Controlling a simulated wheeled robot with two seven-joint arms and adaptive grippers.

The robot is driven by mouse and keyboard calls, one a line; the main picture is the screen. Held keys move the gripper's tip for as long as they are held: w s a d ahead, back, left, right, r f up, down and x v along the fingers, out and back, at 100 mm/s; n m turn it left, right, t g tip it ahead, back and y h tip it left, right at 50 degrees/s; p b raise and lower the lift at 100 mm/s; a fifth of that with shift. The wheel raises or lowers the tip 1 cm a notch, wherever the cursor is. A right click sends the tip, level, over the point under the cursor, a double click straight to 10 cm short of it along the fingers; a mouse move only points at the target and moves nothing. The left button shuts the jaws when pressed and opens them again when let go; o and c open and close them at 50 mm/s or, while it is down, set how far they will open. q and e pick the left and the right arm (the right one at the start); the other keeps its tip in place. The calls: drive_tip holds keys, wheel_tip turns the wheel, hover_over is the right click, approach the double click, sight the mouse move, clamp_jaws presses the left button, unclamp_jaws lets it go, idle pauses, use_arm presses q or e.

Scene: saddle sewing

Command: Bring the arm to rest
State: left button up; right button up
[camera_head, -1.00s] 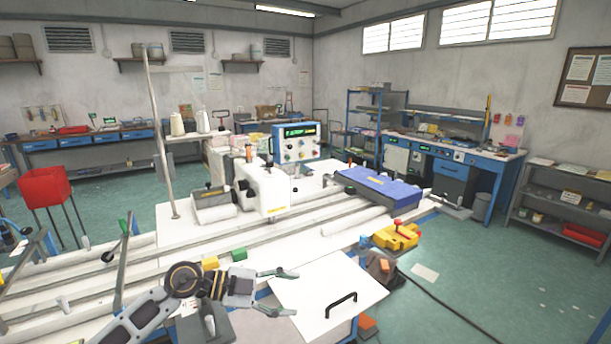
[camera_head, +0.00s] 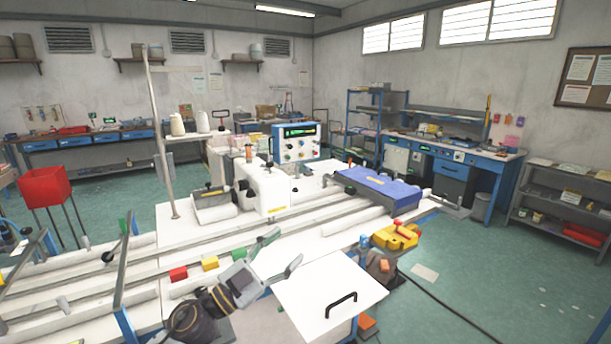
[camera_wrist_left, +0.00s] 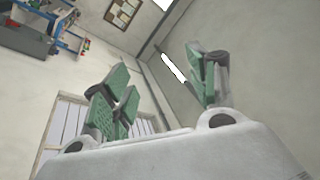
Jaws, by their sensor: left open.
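My left gripper (camera_head: 278,256) is in the lower middle of the head view, angled up and to the right. Its two fingers are spread apart with nothing between them. In the left wrist view the green-padded fingers (camera_wrist_left: 160,88) are also apart and empty, with wall, window and ceiling behind them. My left arm comes in from the bottom edge, dark and folded near the front of the sewing bench (camera_head: 185,232). My right gripper is not in view.
The white sewing machine (camera_head: 264,187) stands behind. Green floor is open at right.

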use_arm(q)
drive_tip(key=w+a+f+n+t+y, duration=0.1)
drive_tip(key=a+f+n+t+y, duration=0.2)
drive_tip(key=a+n+y, duration=0.25)
drive_tip(key=w+a+f+n+t+y, duration=0.2)
drive_tip(key=a+n+t+y, duration=0.1)
drive_tip(key=a+n+y, duration=0.3)
drive_tip(key=s+a+f+n+g+y, duration=0.2)
drive_tip(key=s+a+f+g+y, duration=0.1)
drive_tip(key=f, duration=0.3)
drive_tip(key=s+a+f+n+g+y, duration=0.2)
drive_tip(key=a+f+n+y, duration=0.15)
drive_tip(key=f, duration=0.35)
drive_tip(key=s+f+m+g+h, duration=0.1)
drive_tip(key=s+f+g, duration=0.6)
drive_tip(key=s, duration=0.4)
drive_tip(key=s+f+m+g, duration=0.1)
drive_tip(key=s+f+g, duration=0.3)
drive_tip(key=s+f, duration=0.5)
drive_tip(key=s+f+g, duration=0.1)
drive_tip(key=s+f, duration=0.1)
drive_tip(key=f, duration=1.4)
drive_tip(key=s+f+g, duration=0.1)
drive_tip(key=s+f, duration=0.1)
drive_tip(key=f, duration=1.5)
drive_tip(key=s+a+f, duration=0.3)
drive_tip(key=s+f, duration=1.6)
drive_tip(key=s, duration=0.3)
drive_tip(key=shift+g, duration=0.4)
